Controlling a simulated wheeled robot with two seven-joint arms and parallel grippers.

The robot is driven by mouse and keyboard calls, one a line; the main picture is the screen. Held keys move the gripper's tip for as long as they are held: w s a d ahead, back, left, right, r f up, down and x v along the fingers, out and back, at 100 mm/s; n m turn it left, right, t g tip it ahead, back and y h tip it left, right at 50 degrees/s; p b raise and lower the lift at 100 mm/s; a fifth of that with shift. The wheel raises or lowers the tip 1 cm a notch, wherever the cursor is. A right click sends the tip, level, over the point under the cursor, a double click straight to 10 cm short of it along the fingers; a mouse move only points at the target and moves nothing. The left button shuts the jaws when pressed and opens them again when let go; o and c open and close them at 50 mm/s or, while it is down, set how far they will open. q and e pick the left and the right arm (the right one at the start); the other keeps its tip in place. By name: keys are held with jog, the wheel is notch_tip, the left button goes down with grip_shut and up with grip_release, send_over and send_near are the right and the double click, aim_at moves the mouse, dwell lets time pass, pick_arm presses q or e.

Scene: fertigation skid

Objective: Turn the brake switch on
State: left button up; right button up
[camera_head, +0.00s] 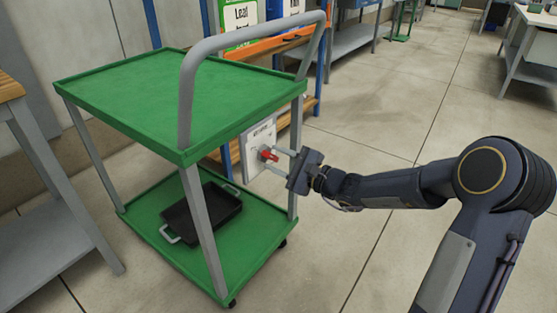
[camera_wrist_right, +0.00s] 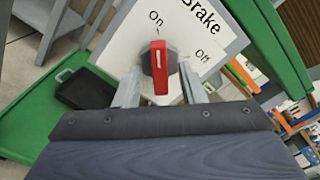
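The brake switch is a red knob (camera_wrist_right: 159,72) on a dark round base, on a white panel (camera_wrist_right: 205,30) marked "Brake", "On" and "Off". In the wrist view the white mark on the knob points up toward "On". In the head view the red knob (camera_head: 268,154) shows on the panel (camera_head: 247,150) at the cart's handle end. My right gripper (camera_head: 272,157) reaches it from the right. In the wrist view its fingers (camera_wrist_right: 161,86) are apart, one on each side of the knob. I cannot tell whether they touch it. My left gripper is not in view.
The panel is on a green two-level cart (camera_head: 150,90) with a grey handle (camera_head: 187,90). A black pan (camera_head: 202,212) lies on its lower shelf. A table (camera_head: 50,180) stands at the left, and an orange and blue rack (camera_head: 270,45) behind.

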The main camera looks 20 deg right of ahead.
jog(key=p+v, duration=0.2)
jog(key=v, duration=0.5)
jog(key=shift+s+d, duration=0.25)
jog(key=shift+s, duration=0.1)
